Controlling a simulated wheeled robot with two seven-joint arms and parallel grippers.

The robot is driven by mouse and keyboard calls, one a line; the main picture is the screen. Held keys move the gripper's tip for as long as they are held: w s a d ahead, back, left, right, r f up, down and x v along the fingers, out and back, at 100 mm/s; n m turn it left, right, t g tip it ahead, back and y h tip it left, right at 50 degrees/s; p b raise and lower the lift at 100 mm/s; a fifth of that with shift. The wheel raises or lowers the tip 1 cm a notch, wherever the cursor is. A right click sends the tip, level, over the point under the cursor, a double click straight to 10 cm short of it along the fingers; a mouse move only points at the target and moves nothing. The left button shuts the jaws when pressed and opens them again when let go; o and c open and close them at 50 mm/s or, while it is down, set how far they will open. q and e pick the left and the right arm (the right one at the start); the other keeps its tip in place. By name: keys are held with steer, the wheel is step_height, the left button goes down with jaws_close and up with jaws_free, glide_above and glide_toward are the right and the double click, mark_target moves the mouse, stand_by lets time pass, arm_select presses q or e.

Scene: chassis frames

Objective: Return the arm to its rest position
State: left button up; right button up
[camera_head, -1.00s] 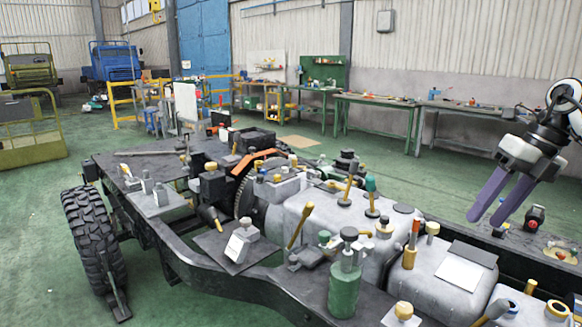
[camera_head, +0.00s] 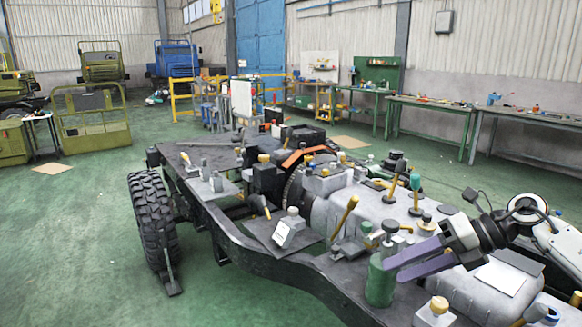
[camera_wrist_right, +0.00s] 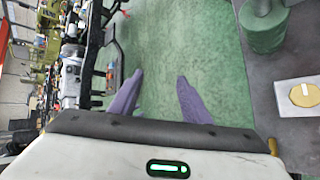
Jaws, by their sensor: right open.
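My right gripper (camera_head: 390,268) comes in from the right in the head view, with two purple fingers spread apart. Its fingers point left above the chassis frame (camera_head: 262,262), close to the green cylinder (camera_head: 381,283) in the picture. In the right wrist view the two purple fingers (camera_wrist_right: 158,95) are apart with only green floor seen between them. The green cylinder also shows at the upper right of that view (camera_wrist_right: 264,28). Nothing is held. My left gripper is not in view.
The chassis carries a grey engine block (camera_head: 350,208), yellow-handled parts and a white-labelled block (camera_head: 288,230). A large tyre (camera_head: 153,220) stands at its left. Workbenches (camera_head: 430,103) line the back wall. Green floor is open at the left (camera_head: 80,240).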

steer(key=s+a+f+m+t+y, duration=0.2)
steer(key=a+f+m+t+y, duration=0.15)
steer(key=a+m, duration=0.4)
steer(key=s+a+f+m+t+y, duration=0.2)
steer(key=a+f+m+t, duration=0.3)
steer(key=a, duration=0.4)
steer(key=s+d+f+m+t+h, duration=0.1)
steer(key=s+d+f+m+h, duration=0.3)
steer(key=f+m, duration=0.45)
steer(key=s+d+f+m+t+h, duration=0.1)
steer(key=s+d+f+m+h, duration=0.1)
steer(key=s+f+m+h, duration=0.55)
steer(key=s+d+f+m+g+h, duration=0.1)
steer(key=s+f+m+g, duration=0.4)
steer(key=s+f, duration=0.5)
steer(key=s+m, duration=0.1)
steer(key=s, duration=0.3)
steer(key=shift+s+d+m+h, duration=0.15)
steer(key=shift+d+m+h, duration=0.15)
steer(key=shift+m, duration=0.05)
